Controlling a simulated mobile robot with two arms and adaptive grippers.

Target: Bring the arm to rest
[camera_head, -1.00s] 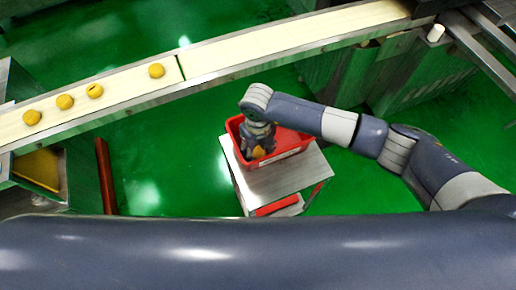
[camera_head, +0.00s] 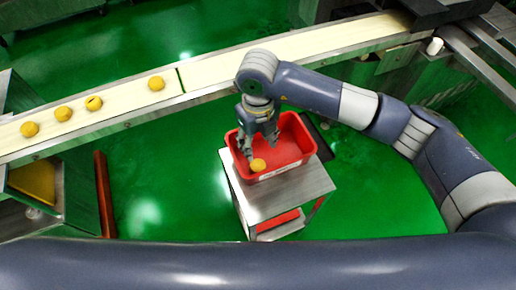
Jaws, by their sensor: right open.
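My right gripper (camera_head: 258,146) hangs from the right arm over the left part of the red bin (camera_head: 300,128). Its fingers point down and are spread apart with nothing between them. A round yellow-brown piece (camera_head: 258,165) lies inside the bin, just below the fingers and near the front wall. The bin sits on a small metal stand (camera_head: 290,192). My left gripper does not show.
A conveyor (camera_head: 225,75) with a pale belt crosses behind the bin. Several round pieces lie on its left part, one of them here (camera_head: 156,83). A red post (camera_head: 104,195) stands at left. Green floor is open around the stand.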

